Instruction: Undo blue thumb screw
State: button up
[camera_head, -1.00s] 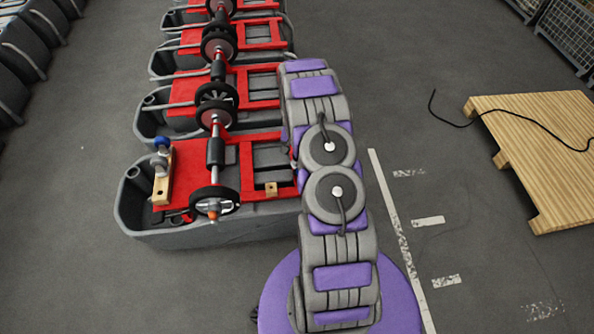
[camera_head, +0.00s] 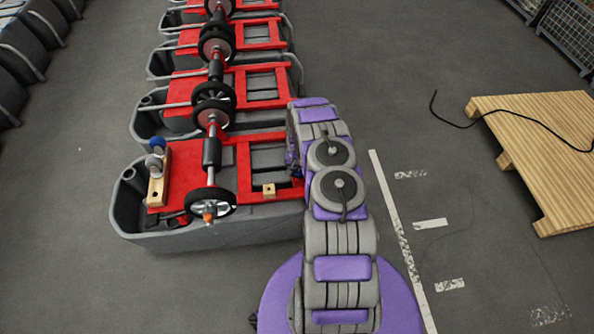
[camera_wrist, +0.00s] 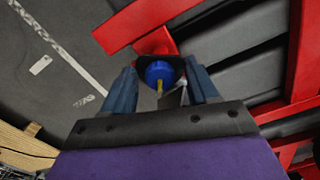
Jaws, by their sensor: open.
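The blue thumb screw (camera_wrist: 160,72) shows in the wrist view as a round blue head with a small yellow piece below it, by a red bracket. My gripper (camera_wrist: 163,88) is open, with its two dark blue fingers on either side of the blue head. A visible gap separates each finger from it, and I cannot tell the depth. In the head view my arm hides the gripper and this screw, by the right side of the nearest tank (camera_head: 180,240). A separate blue knob (camera_head: 157,141) sits by a wooden block on that tank.
Red frames (camera_head: 243,165) and a wheeled shaft (camera_head: 212,155) lie over the row of grey tanks. A wooden pallet (camera_head: 540,150) with a black cable lies at the right. Floor between is clear.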

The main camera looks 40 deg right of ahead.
jog(key=shift+w+d+f, duration=0.1)
jog(key=shift+d, duration=0.65)
jog(key=shift+a+r, duration=0.25)
jog(key=shift+a, duration=0.3)
jog(key=shift+a+r, duration=0.25)
jog(key=shift+a, duration=0.3)
jog(key=c, duration=0.5)
jog(key=shift+d, duration=0.2)
jog(key=c, duration=0.3)
jog(key=shift+w+d+f, duration=0.1)
jog(key=shift+d+f, duration=0.1)
jog(key=shift+d, duration=0.35)
jog(key=shift+c, duration=1.3)
jog(key=shift+a, duration=0.1)
jog(key=shift+a, duration=0.1)
